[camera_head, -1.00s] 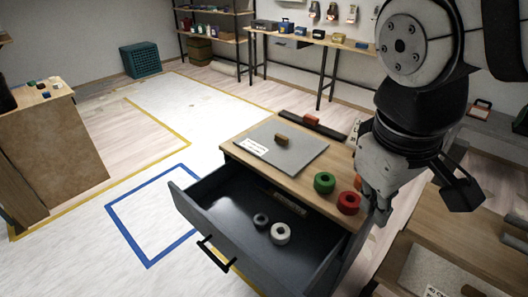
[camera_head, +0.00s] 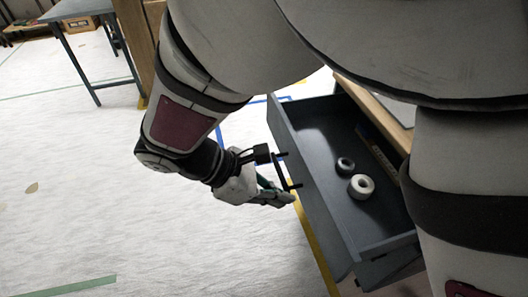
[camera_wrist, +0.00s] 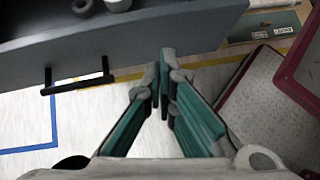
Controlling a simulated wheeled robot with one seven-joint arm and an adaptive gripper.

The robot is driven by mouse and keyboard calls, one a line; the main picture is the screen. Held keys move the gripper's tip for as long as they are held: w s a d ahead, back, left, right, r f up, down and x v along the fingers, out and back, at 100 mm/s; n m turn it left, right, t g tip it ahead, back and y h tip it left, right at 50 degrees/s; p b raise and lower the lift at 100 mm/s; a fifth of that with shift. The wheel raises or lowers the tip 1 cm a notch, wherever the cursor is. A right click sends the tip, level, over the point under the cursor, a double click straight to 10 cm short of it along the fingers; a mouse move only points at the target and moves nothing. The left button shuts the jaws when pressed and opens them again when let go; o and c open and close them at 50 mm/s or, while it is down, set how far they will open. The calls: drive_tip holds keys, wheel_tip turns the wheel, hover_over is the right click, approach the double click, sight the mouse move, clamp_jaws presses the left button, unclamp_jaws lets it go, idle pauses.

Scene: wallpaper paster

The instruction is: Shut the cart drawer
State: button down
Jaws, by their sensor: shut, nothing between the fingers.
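The dark grey cart drawer (camera_head: 312,205) stands open in the head view. Its black bar handle (camera_head: 291,178) is on the outer front face. My gripper (camera_head: 287,199) is outside the drawer, close by the handle, with its fingers pointing toward the drawer front. In the wrist view the green-padded fingers (camera_wrist: 165,62) meet at their tips with nothing between them. The drawer front (camera_wrist: 150,35) lies beyond the tips, and the handle (camera_wrist: 78,84) is to their left. Whether the tips touch the front, I cannot tell. My arm hides much of the cart.
A white ring roll (camera_head: 361,187) and a smaller dark ring (camera_head: 345,164) lie in the drawer. The floor left of the drawer is open and pale, with tape lines. A grey table (camera_head: 75,8) stands at the far left. A red-edged panel (camera_wrist: 255,90) is at right in the wrist view.

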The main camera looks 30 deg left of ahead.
drive_tip(key=s+a+f+n+t, duration=0.1)
drive_tip(key=s+a+f+n, duration=0.1)
drive_tip(key=s+a, duration=0.15)
drive_tip(key=b, duration=0.4)
approach(315, 212)
drive_tip(key=shift+y, duration=0.3)
drive_tip(key=shift+d+x, duration=0.25)
drive_tip(key=shift+x, duration=2.15)
drive_tip(key=shift+d+r, duration=0.1)
drive_tip(key=w+d, duration=0.5)
drive_tip(key=w, duration=0.1)
drive_tip(key=w+d+b, duration=0.1)
drive_tip(key=w+d, duration=1)
drive_tip(key=w, duration=0.2)
drive_tip(key=shift+w+d, duration=0.1)
drive_tip(key=shift+d, duration=0.15)
